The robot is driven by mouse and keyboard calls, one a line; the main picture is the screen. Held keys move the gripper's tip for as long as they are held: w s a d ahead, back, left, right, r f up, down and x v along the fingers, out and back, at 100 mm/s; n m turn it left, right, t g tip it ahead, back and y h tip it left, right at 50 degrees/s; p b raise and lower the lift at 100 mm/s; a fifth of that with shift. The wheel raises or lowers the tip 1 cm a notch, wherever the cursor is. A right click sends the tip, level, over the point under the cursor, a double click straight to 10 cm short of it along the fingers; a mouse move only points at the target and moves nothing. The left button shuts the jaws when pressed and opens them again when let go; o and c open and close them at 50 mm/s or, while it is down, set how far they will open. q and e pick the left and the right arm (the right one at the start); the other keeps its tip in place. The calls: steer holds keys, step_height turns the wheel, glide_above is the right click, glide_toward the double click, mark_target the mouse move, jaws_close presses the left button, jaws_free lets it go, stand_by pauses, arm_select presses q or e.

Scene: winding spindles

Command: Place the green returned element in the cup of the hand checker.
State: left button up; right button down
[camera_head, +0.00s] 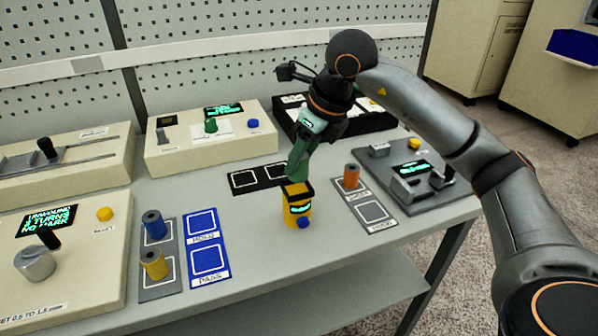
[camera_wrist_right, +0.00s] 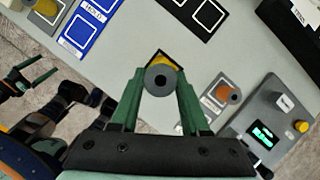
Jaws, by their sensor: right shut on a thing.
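The hand checker (camera_head: 298,212) is a small yellow device with a dark cup on top, a lit screen and a blue button. It stands upright on the bench. My right gripper (camera_head: 298,170) points down at the cup, its green fingers close to the rim. In the wrist view it (camera_wrist_right: 158,85) is shut on an element (camera_wrist_right: 158,78), whose grey end with a dark hole faces the camera. The element's side colour is hidden, and I cannot tell if it touches the cup. My left gripper (camera_wrist_right: 40,73) shows at the left of the wrist view, fingers apart, away from the checker.
Blue (camera_head: 154,225) and yellow (camera_head: 154,264) spools stand on a grey mat at left, beside blue HOLD and PASS pads (camera_head: 205,258). An orange spool (camera_head: 351,176) stands on a grey mat at right. Bench machines line the back. Bench around the checker's front is clear.

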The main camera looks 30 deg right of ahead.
mark_target(299, 171)
steer(key=shift+w+f, duration=0.4)
steer(key=shift+f, duration=1.65)
steer(key=shift+f+b, duration=0.25)
steer(key=shift+b, duration=0.15)
steer(key=shift+c, duration=1.9)
jaws_free()
steer(key=shift+d, duration=0.1)
steer(key=shift+r, duration=0.15)
steer(key=shift+r+p, duration=0.3)
steer(key=v, duration=1.1)
steer(key=shift+s+r+p, duration=0.2)
steer(key=shift+r+p, duration=0.05)
steer(key=shift+p, duration=0.2)
